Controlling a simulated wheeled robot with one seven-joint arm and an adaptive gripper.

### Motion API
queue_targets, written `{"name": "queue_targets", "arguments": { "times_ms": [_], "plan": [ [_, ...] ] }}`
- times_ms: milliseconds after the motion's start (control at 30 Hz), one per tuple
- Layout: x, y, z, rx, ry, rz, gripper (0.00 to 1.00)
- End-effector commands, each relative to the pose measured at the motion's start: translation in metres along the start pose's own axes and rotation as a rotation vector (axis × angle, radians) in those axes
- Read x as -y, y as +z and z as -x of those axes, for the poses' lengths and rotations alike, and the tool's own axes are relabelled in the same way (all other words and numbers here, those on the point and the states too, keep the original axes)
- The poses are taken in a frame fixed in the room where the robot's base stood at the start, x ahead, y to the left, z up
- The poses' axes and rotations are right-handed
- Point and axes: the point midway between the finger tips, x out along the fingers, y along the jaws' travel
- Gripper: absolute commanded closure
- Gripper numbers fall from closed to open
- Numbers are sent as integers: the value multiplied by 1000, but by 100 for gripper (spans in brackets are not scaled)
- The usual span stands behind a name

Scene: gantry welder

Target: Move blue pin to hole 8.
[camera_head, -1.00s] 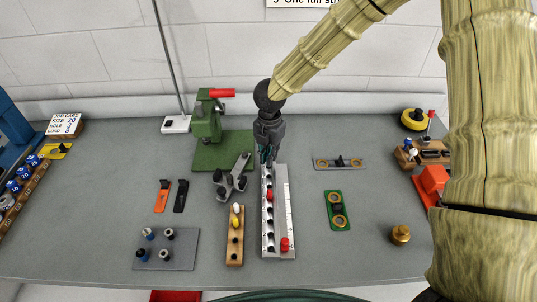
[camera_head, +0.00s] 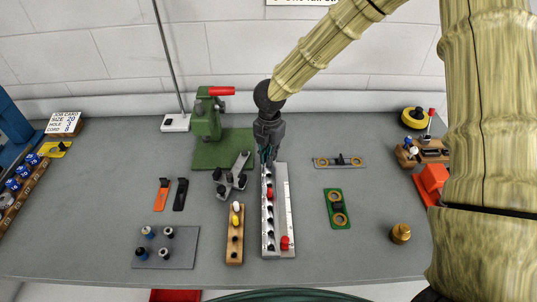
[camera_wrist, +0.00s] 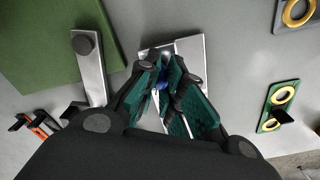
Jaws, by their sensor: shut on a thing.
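My gripper (camera_head: 268,155) points down at the far end of the metal hole strip (camera_head: 280,250). In the wrist view my gripper (camera_wrist: 164,85) has its green-padded fingers closed on the blue pin (camera_wrist: 163,82), and only a bit of blue shows between them. The strip also shows in the wrist view (camera_wrist: 192,50), below the fingers. I cannot tell whether the pin's lower end is in a hole or just above one. A red pin (camera_head: 269,195) stands in the strip's row of holes, nearer than the gripper. The hole numbers are too small to read.
A red knob (camera_head: 285,243) sits at the strip's near right. A wooden block (camera_head: 235,248) with white and yellow pins stands left of it. A grey clamp (camera_head: 231,183) and green press (camera_head: 208,125) are close on the left.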

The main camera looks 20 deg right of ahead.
Motion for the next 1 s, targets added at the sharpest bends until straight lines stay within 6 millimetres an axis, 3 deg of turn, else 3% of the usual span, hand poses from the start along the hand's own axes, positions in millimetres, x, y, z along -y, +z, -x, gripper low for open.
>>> {"name": "queue_targets", "arguments": {
  "times_ms": [933, 967, 1000],
  "plan": [
    [0, 0, -16, 0, 0, 0, 100],
    [0, 0, -15, 0, 0, 0, 85],
    [0, 0, -15, 0, 0, 0, 78]
  ]
}}
